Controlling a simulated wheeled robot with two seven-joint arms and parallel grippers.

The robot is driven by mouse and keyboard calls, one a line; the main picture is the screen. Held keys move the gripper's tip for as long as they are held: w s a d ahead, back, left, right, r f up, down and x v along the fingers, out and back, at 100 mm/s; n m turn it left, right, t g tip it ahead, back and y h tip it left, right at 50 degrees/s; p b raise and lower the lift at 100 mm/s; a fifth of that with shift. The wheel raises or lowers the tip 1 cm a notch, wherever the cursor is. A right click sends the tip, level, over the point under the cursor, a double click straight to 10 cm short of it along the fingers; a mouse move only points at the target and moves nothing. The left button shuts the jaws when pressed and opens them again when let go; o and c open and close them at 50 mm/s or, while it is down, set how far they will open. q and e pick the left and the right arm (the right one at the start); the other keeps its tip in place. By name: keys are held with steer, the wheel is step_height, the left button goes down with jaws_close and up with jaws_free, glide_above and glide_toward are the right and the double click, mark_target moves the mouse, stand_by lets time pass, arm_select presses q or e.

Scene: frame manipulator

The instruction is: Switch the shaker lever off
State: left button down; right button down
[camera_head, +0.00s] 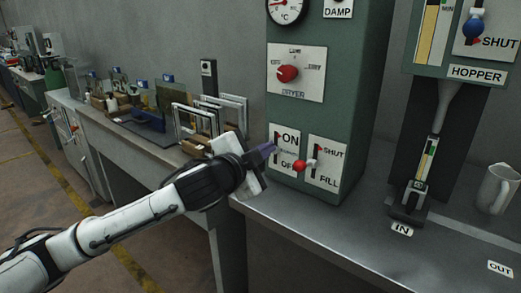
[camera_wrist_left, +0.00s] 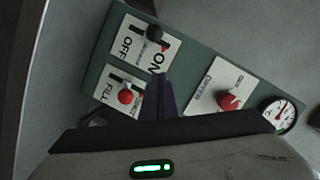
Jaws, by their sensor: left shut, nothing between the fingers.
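The shaker lever is on the white ON/OFF plate (camera_head: 290,139) on the green machine's front. In the left wrist view its dark round knob (camera_wrist_left: 155,32) stands out from the slot, nearer the ON end. In the head view my gripper seems to hide the knob. My left gripper (camera_head: 268,148) is just left of the plate, with its fingers closed and empty. In the left wrist view the closed fingers (camera_wrist_left: 160,95) point toward the plate, below the knob; I cannot tell whether they touch it. My right gripper is not in view.
Right beside it is a SHUT/FILL plate (camera_head: 328,170) with a red-knobbed lever (camera_head: 299,166). Above are a red dryer dial (camera_head: 288,74) and a gauge (camera_head: 287,6). A hopper station (camera_head: 460,72) and a mug (camera_head: 497,189) stand at right. Frames (camera_head: 195,121) stand on the left bench.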

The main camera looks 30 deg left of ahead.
arm_select(q)
steer(key=shift+w+a+f, duration=0.75)
steer(key=shift+w+a, duration=0.1)
steer(key=shift+a, duration=0.1)
steer(key=shift+w+a+f, duration=0.7)
steer(key=shift+w+a, duration=0.1)
steer(key=shift+a, duration=0.1)
